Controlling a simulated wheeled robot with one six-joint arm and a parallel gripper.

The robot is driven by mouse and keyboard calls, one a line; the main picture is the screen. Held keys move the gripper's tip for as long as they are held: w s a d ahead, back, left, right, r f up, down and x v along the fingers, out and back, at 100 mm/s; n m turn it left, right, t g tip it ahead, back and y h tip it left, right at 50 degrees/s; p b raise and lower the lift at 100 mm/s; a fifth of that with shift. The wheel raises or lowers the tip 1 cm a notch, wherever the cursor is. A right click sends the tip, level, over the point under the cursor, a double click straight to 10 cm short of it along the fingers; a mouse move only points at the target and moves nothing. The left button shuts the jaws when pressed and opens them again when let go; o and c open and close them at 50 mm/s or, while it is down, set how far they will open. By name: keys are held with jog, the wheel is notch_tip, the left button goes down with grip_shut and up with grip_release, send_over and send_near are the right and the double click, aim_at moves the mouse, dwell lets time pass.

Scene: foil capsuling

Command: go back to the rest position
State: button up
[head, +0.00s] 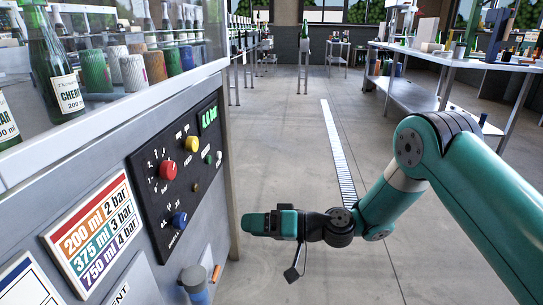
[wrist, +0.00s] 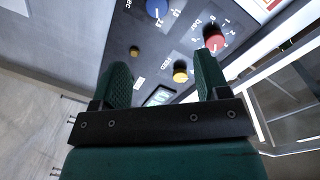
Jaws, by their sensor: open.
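My gripper (head: 246,223) is in front of the machine's control panel (head: 147,182), low and to its right in the head view, with a gap to it. In the wrist view my gripper (wrist: 160,66) has its two green fingers spread, with nothing between them. The panel carries a red knob (head: 168,170), a yellow button (head: 192,144), a blue knob (head: 180,220) and a lit green display (head: 208,117). In the wrist view the red knob (wrist: 214,38), yellow button (wrist: 180,72) and blue knob (wrist: 157,8) also show, none touched.
A label (head: 92,231) left of the panel lists 200 ml 2 bar, 375 ml 3 bar and 750 ml 4 bar. Green bottles (head: 50,70) stand behind the machine's glass. A metal workbench (head: 455,62) stands back right. The floor between, with a drain grate (head: 336,150), is clear.

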jog(key=s+d+r+n+g+h, duration=0.1)
jog(key=s+r+n+g+h, duration=0.2)
jog(key=r, duration=0.5)
jog(key=s+d+r+m+h, duration=0.1)
jog(key=s+d+r+h, duration=0.2)
jog(key=s+d, duration=0.4)
jog(key=s+d+r+m+t+h, duration=0.1)
jog(key=s+d+r+h, duration=0.25)
jog(key=s+d, duration=0.35)
jog(key=s+d+r+m+h, duration=0.15)
jog(key=s+d+h, duration=0.3)
jog(key=s, duration=0.45)
notch_tip(320, 180, up, 24)
jog(key=y+p, duration=0.1)
jog(key=p, duration=2.4)
jog(key=shift+w+d+r+n, duration=0.25)
jog(key=shift+w+d+n, duration=0.05)
jog(key=shift+w+n, duration=0.15)
